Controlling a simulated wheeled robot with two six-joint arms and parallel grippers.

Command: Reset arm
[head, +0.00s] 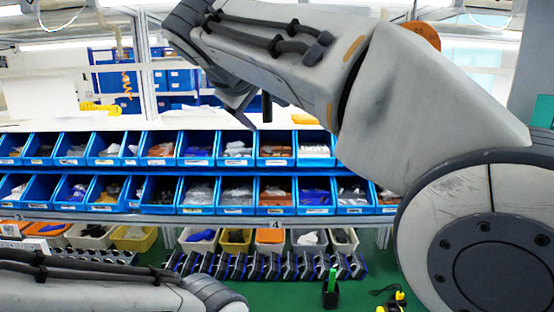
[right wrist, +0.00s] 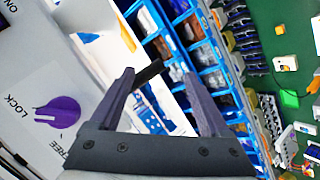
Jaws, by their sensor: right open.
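A purple rotary knob (right wrist: 57,112) sits on a white panel (right wrist: 88,75) at the left of the right wrist view. The words LOCK, FREE and ON are printed on the panel near it. I cannot tell exactly which mark the knob points at. My right gripper (right wrist: 160,74) is open, its two grey fingers apart, with the knob to the left and outside them. A dark bar (right wrist: 148,73) shows between the fingers, and I cannot tell what it is. In the head view my right gripper (head: 252,104) hangs high, partly hidden by its arm. My left gripper is out of view.
Blue bins (head: 235,150) with small parts stand in two rows on a rack across the head view. Yellow and white bins (head: 235,240) sit lower down. A black holder with a green item (head: 331,288) stands on the green floor (head: 375,270).

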